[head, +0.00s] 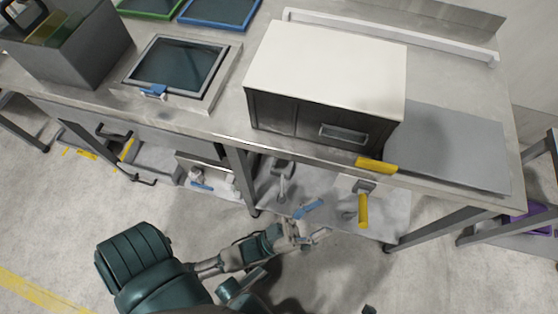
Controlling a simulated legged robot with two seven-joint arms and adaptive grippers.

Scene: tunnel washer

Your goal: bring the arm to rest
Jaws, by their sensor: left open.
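My left arm comes in from the lower left, in front of the steel workbench. My left gripper (318,236) is in front of the bench's lower shelf, below the worktop edge. It is open and I see nothing held in it. A blue piece shows close to the gripper, and I cannot tell whether they touch. My right gripper is not in view.
A white-topped tunnel washer (328,72) stands on the steel bench (225,128). Left of it are a framed dark tray (178,65) and a grey bin (85,50). Yellow handles (376,166) stick out at the front edge. The floor (60,225) at left is clear.

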